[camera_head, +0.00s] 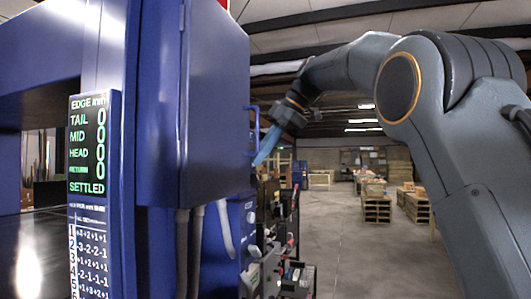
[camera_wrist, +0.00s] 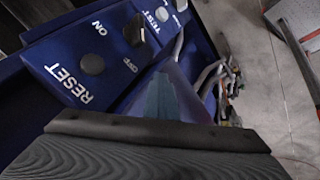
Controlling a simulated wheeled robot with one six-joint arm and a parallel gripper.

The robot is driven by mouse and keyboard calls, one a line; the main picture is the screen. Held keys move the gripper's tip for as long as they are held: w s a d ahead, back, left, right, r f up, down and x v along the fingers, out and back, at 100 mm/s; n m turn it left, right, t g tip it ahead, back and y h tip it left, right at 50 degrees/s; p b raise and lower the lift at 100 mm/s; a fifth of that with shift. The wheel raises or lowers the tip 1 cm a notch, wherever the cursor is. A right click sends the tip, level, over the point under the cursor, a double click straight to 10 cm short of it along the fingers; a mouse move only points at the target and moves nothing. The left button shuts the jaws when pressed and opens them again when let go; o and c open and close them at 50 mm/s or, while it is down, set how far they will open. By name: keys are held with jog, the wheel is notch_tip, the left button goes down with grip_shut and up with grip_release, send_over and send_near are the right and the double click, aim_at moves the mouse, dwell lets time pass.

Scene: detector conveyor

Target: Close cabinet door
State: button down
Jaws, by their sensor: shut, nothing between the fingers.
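A tall blue cabinet (camera_head: 155,110) fills the upper left of the head view. Its broad blue face (camera_head: 218,100) runs back to a right edge with a small blue handle-like part (camera_head: 253,144). I cannot tell which panel is the door or how far it stands open. My gripper (camera_head: 262,158), with blue fingers pointing down and left, is just right of that edge; contact is unclear. In the wrist view my gripper (camera_wrist: 163,82) is shut and empty, over a blue control panel (camera_wrist: 50,62) marked RESET, ON, OFF and TEST.
A display (camera_head: 88,148) reading SETTLED is on the blue frame at left. Grey conduits (camera_head: 196,250) and a blue control box (camera_head: 222,245) are below the cabinet. Dark equipment (camera_head: 290,275) stands right of them. The concrete floor (camera_head: 350,260) is open, with pallets (camera_head: 376,205) farther back.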

jog(key=shift+w+a+r, duration=0.15)
jog(key=shift+a+r, duration=0.05)
jog(key=shift+a, duration=0.1)
jog(key=d+r+p, duration=0.2)
jog(key=d+r, duration=0.5)
jog(key=d, duration=0.3)
jog(key=shift+w+r, duration=0.15)
jog(key=shift+r, duration=0.15)
